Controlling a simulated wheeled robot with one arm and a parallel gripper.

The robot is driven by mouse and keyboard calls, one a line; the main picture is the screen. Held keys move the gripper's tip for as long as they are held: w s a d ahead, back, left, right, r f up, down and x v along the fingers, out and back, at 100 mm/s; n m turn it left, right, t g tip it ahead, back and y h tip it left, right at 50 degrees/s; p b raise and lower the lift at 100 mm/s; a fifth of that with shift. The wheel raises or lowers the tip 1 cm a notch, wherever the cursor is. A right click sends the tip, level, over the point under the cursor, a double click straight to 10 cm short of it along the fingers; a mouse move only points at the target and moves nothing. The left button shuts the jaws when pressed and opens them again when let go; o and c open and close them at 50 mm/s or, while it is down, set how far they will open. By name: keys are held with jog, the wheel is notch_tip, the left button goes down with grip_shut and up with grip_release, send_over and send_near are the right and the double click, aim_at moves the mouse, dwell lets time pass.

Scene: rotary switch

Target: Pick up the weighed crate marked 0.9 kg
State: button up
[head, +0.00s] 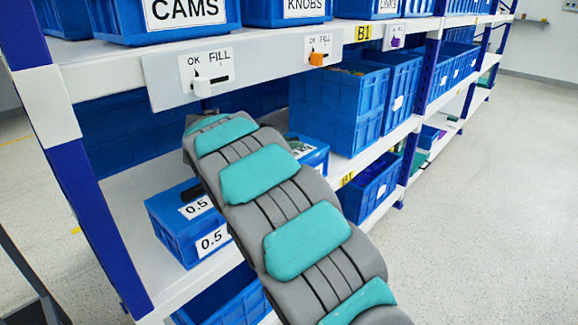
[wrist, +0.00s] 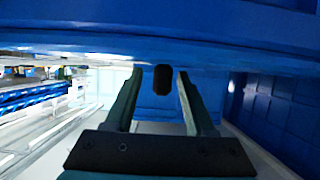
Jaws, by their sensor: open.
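No label reading 0.9 is legible in either view. In the head view, a blue crate marked 0.5 (head: 172,222) sits on the middle shelf, left of my arm. Another blue crate (head: 318,160) shows partly behind my arm, with a white label I cannot read. My gripper (wrist: 160,74) is open, its two fingers apart in the wrist view. A dark oval shape (wrist: 162,81) shows between the fingertips, below a large blue surface (wrist: 160,28); I cannot tell whether they touch it. My arm hides the gripper in the head view.
The middle shelf (head: 140,188) runs under the crates. Above it hangs a rail with an OK/FILL switch with a white knob (head: 205,75) and one with an orange knob (head: 317,50). Large blue bins (head: 335,105) stand right of my arm. A blue post (head: 95,200) stands left.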

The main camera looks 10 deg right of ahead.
grip_shut()
dwell(1.3)
